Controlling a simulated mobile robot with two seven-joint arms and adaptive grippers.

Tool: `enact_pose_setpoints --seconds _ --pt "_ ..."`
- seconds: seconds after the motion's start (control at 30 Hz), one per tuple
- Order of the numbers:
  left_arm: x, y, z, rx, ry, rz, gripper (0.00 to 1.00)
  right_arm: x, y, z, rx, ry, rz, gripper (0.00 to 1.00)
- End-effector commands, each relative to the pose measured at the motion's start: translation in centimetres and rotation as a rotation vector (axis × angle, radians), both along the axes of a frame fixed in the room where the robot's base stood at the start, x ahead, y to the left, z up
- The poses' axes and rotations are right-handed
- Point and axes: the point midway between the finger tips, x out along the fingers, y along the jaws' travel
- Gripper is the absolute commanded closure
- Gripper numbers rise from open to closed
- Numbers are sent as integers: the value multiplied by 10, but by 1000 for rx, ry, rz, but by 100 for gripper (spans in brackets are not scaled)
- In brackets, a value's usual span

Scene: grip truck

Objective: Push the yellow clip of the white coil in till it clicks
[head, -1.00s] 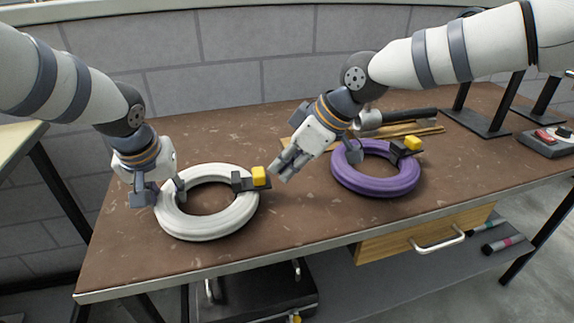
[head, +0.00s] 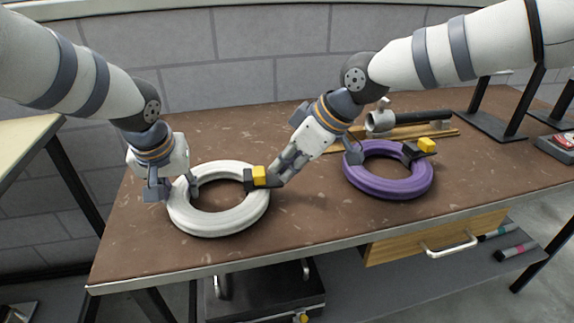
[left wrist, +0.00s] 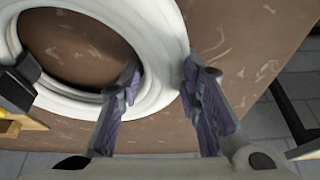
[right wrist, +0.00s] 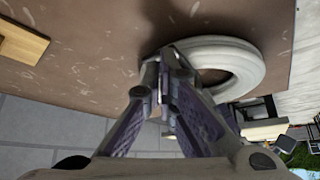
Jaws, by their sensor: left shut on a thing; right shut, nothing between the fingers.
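The white coil (head: 218,227) lies flat on the brown workbench. Its yellow clip (head: 259,176) is at the coil's right side, close against a black block on a black strip. My left gripper (head: 173,190) is shut on the coil's left rim, one finger inside the ring and one outside. The left wrist view shows the coil (left wrist: 164,45) between its fingers. My right gripper (head: 279,177) is shut and empty, its fingertips at the right side of the yellow clip, seemingly touching it. In the right wrist view its fingertips (right wrist: 160,82) hide the clip.
A purple coil (head: 388,187) with its own yellow clip lies right of my right gripper. Behind it are a wooden piece and a tool with a black handle (head: 425,116). A black stand and a red-buttoned box (head: 562,141) are farther right. The bench front is clear.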

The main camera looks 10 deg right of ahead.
Motion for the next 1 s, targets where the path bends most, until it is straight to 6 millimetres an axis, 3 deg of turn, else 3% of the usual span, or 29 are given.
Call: enact_pose_setpoints --seconds 0.67,1.0 --pt "0 0 0 0 0 1 100 -2 -31 22 0 0 -1 100" --pt "0 0 0 0 0 1 100 -2 -30 61 0 -4 -1 100"
